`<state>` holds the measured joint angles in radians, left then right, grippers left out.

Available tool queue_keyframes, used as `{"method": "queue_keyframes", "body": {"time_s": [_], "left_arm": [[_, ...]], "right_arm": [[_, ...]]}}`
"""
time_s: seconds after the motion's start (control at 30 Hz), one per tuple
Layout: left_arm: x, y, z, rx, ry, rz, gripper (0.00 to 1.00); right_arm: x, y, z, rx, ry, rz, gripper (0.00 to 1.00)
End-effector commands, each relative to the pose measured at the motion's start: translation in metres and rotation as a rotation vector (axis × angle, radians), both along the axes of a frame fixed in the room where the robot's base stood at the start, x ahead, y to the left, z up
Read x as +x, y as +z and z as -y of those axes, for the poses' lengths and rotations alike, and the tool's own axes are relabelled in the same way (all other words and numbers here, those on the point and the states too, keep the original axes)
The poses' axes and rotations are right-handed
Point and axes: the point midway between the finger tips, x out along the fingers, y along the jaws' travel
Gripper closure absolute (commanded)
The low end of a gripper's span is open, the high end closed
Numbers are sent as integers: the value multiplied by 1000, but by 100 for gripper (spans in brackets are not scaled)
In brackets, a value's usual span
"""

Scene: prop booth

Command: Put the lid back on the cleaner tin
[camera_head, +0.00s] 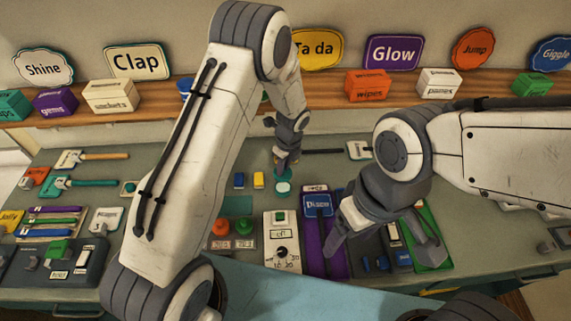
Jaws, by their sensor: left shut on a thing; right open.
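My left gripper (287,161) reaches down over the back middle of the table. It is shut on a small teal round piece (283,174) that looks like the lid, mostly hidden by the fingers. A pale teal round thing (283,188), perhaps the cleaner tin, shows just below it. I cannot tell whether the two touch. My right gripper (386,243) is open and empty above the right part of the table, its fingers spread wide.
A purple panel (313,240) and a white box with a dial (282,240) stand in front. Red (221,228) and green (244,225) buttons are left of them. Small blue (239,180) and yellow (258,180) blocks sit near the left gripper. A wooden shelf (330,104) runs behind.

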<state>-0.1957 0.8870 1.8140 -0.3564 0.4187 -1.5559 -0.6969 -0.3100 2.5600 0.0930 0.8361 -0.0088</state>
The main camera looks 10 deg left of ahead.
Motion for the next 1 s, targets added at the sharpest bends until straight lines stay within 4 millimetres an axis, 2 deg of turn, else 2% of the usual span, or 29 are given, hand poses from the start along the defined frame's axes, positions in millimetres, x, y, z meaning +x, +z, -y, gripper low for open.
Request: {"method": "queue_keyframes", "body": {"time_s": [0.53, 0.73, 1.0], "left_arm": [[0, -47, 0, 0, -1, 1, 100], [0, -60, 0, 0, -1, 1, 100], [0, -63, 0, 0, 0, 1, 100]], "right_arm": [[0, -45, 0, 0, -7, -1, 26], [0, -52, 0, 0, -9, -1, 26], [0, -53, 0, 0, -9, -1, 26]]}}
